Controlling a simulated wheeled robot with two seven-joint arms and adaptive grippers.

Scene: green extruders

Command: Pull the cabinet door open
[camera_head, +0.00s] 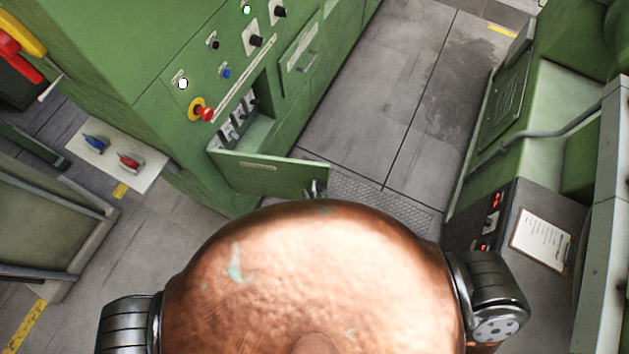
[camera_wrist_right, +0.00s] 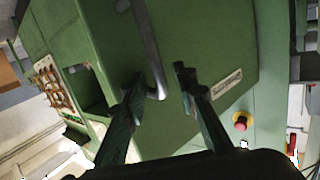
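The green cabinet door (camera_head: 275,176) stands swung out from the green cabinet (camera_head: 130,60), with the open compartment (camera_head: 252,128) showing behind it. In the right wrist view the door (camera_wrist_right: 205,40) fills the middle, with its grey bar handle (camera_wrist_right: 148,45) upright on it. My right gripper (camera_wrist_right: 159,76) is open, its two dark fingers apart, with the handle's lower end between them. The left finger is close to the handle; I cannot tell if it touches. In the head view, small metal parts show at the door's free edge, mostly hidden by my copper body. My left gripper is not in view.
A red emergency button (camera_head: 203,113) and several knobs are on the cabinet front. A shelf (camera_head: 150,165) with blue and red connectors juts out at left. A clipboard (camera_head: 541,240) lies on a grey console at right. The grey floor (camera_head: 390,110) beyond the door is clear.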

